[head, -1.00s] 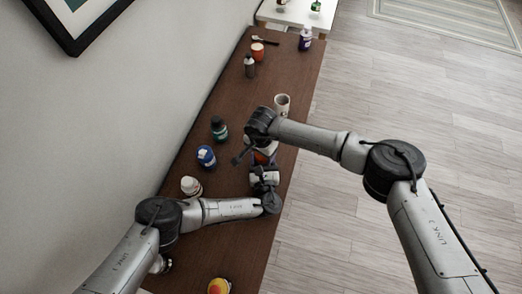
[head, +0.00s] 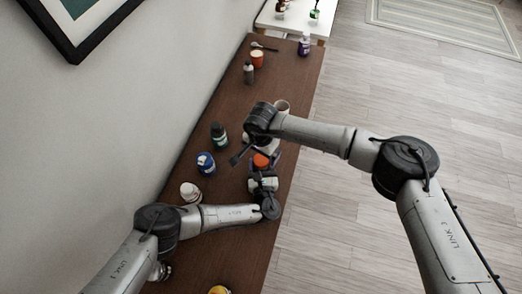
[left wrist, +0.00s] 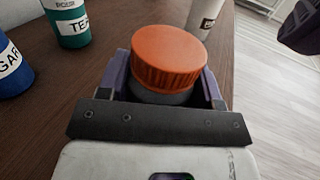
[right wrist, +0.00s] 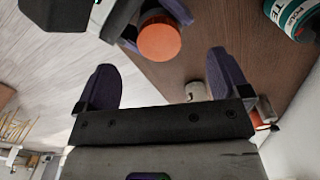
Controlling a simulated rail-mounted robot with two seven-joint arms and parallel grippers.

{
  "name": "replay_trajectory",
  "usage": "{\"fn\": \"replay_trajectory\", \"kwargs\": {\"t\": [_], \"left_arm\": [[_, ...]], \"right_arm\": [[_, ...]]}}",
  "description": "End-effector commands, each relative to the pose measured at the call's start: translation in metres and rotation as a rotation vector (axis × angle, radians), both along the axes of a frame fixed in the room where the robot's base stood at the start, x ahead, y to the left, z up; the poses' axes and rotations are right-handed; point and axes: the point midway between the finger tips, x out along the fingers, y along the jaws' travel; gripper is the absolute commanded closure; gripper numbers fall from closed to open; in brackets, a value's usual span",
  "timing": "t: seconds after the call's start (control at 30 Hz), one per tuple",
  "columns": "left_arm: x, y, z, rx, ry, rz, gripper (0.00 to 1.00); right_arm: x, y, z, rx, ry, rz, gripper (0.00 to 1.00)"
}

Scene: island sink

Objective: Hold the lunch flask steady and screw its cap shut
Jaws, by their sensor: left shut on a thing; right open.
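The lunch flask has a grey body (left wrist: 160,97) and a ribbed orange cap (left wrist: 168,60) on top of it. My left gripper (left wrist: 165,88) is shut on the flask, with a purple finger on each side below the cap. The cap also shows in the head view (head: 261,160) and at the top of the right wrist view (right wrist: 159,42). My right gripper (right wrist: 165,80) is open and empty, its fingers apart from the cap. I cannot tell how tightly the cap sits.
On the brown counter (head: 225,100), a blue jar (head: 206,164), a green jar (head: 219,135) and a white-lidded jar (head: 190,191) stand to the left. A pale mug (left wrist: 206,18) stands behind the flask. An orange cup (head: 257,60) and bottles stand farther back.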

Motion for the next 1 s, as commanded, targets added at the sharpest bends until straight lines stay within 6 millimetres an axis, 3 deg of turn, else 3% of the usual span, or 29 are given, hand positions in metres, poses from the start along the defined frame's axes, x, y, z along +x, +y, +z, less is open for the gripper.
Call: {"fn": "replay_trajectory", "kwargs": {"t": [0.37,1.0], "left_arm": [[-0.001,-0.001,0.000,-0.001,0.001,-0.002,1.00],[0.000,-0.001,0.000,0.000,0.001,-0.001,1.00]], "right_arm": [[0.000,0.000,0.006,0.000,-0.001,0.001,0.00],[0.000,0.000,0.106,0.000,-0.001,0.000,0.00]]}}
